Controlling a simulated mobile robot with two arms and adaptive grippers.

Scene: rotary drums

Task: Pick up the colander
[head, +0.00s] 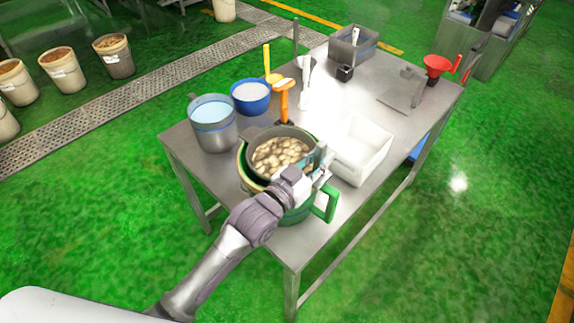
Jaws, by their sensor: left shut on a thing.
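The colander (272,136) is a grey round vessel with pale, lumpy pieces in it. It sits in or just over a green-handled pot (331,203) at the near end of the steel table; I cannot tell whether it touches the pot. My left gripper (318,164) is shut on the colander at its right side. My left arm hides part of the pot's front. My right gripper is not in view.
On the steel table (225,170) stand a metal pot (212,128), a blue bowl (251,98), a white bin (362,150), a grey bin (352,47) and a red funnel (437,66). Several buckets (115,58) stand on the green floor at left.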

